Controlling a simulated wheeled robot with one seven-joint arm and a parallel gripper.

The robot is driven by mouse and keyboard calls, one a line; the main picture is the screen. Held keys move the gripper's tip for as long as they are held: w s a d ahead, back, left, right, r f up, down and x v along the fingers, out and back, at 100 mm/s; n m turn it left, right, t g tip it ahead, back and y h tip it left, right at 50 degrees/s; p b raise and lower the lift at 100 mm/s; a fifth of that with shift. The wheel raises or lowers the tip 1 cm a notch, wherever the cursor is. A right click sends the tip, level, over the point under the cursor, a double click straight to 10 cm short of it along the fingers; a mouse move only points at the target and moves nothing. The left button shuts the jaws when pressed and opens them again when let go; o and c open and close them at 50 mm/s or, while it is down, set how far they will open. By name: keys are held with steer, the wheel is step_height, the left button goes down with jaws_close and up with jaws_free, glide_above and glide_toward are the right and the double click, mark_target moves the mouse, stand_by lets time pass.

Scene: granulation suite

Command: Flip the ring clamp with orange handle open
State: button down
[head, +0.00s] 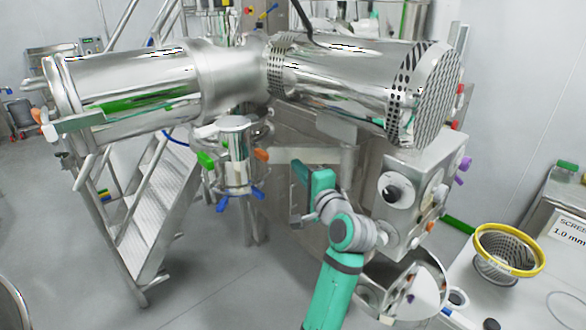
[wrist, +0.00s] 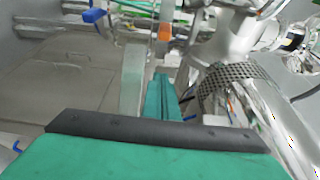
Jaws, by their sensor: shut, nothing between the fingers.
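A small orange handle (head: 261,155) sits on the right side of the upright metal vessel (head: 237,170) under the joined steel cylinders. An orange piece, likely the same handle, shows near the top of the wrist view (wrist: 165,32). The clamp ring is too small to make out, so I cannot tell how far the handle is turned. My gripper (head: 301,172) is to the right of the vessel and slightly lower in the head view, apart from the handle. Its teal fingers (wrist: 161,92) are shut and empty in the wrist view.
A green handle (head: 206,160) and blue handles (head: 257,192) are also on the vessel. Large steel cylinders (head: 330,75) hang above my arm. A control box with knobs (head: 410,195) stands right of it. A yellow-rimmed basket (head: 509,235) stands on the right bench. Stairs (head: 155,215) stand left.

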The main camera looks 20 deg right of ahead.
steer(key=w+a, duration=0.4)
steer(key=w, duration=0.2)
steer(key=shift+w, duration=0.3)
stand_by(0.5)
